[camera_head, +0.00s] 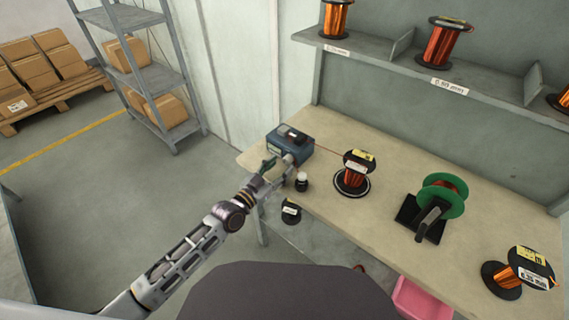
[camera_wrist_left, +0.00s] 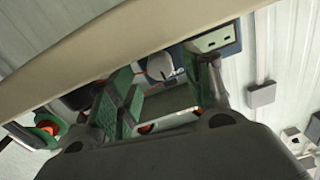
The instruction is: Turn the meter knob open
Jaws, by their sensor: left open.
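The meter (camera_head: 290,143) is a blue box with a dark display on top, at the far left end of the workbench. My left gripper (camera_head: 279,163) is at its near side, reaching in from the left. In the left wrist view the blue meter (camera_wrist_left: 222,38) shows beyond the fingertips, with a pale round knob (camera_wrist_left: 159,67) on it. My left gripper (camera_wrist_left: 165,82) is open, its green-padded fingers spread on either side of the knob. I cannot tell whether they touch it. The knob is mostly hidden in the head view. My right gripper is not in view.
A small black-and-white item (camera_head: 301,182) stands close beside the left gripper. A copper wire spool (camera_head: 355,178) and a green reel on a black stand (camera_head: 442,196) stand farther right on the workbench (camera_head: 385,205). A shelf (camera_head: 470,92) with spools hangs behind.

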